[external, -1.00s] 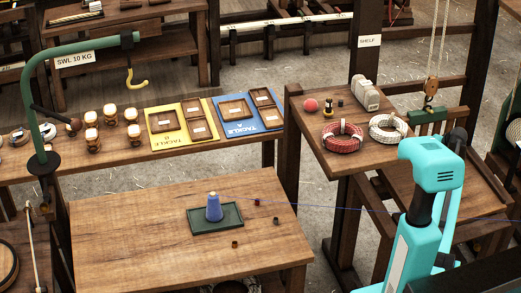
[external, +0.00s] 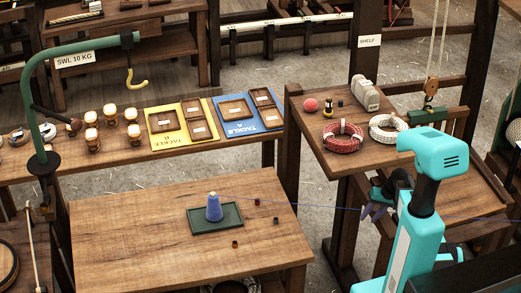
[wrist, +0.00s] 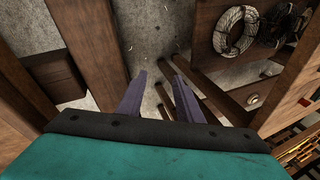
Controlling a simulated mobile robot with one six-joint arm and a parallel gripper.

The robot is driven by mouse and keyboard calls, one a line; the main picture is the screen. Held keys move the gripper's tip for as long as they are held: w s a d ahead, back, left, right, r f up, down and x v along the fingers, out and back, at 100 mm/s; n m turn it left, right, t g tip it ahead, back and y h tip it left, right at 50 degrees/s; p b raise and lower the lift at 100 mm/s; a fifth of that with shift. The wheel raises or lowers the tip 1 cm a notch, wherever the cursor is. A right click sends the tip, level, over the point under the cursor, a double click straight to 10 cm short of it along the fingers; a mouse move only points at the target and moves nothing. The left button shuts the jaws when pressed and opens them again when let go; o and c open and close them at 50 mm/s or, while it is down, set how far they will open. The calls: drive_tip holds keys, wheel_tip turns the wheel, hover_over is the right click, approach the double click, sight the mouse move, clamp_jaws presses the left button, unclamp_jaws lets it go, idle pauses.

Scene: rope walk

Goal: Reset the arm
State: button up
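My gripper (external: 370,213) is at the left of my teal arm in the external view, low beside the shelf table. In the wrist view its two purple-grey fingers (wrist: 158,74) stand apart with nothing between them, over bare grey floor. My gripper is open and empty.
The shelf table (external: 310,125) holds a red rope coil (external: 342,137), a white coil (external: 388,128) and a red ball (external: 311,105). A blue spool (external: 214,208) stands on a green tray (external: 231,222) on the front table; its blue line runs right, past my gripper. A hoist hook (external: 429,101) hangs close above my arm.

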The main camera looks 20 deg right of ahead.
drive_tip(key=s+a+f+n+g+h+p, duration=0.1)
drive_tip(key=s+f, duration=0.4)
drive_tip(key=s, duration=0.6)
drive_tip(key=s+a+f+n+g+h+p, duration=0.1)
drive_tip(key=s+a+f+g, duration=0.3)
drive_tip(key=s, duration=0.7)
drive_tip(key=s+a+f+g+h+p, duration=0.1)
drive_tip(key=s+a+f, duration=0.3)
drive_tip(key=s+f, duration=0.4)
drive_tip(key=s+g+p, duration=0.1)
drive_tip(key=s, duration=0.2)
drive_tip(key=shift+s+n+g+h, duration=0.3)
drive_tip(key=shift+s+n+g, duration=0.05)
drive_tip(key=shift+n+g, duration=0.05)
drive_tip(key=shift+f, duration=0.1)
drive_tip(key=f+b, duration=0.4)
drive_tip(key=b, duration=0.1)
drive_tip(key=shift+s+f, duration=0.2)
drive_tip(key=shift+f, duration=0.15)
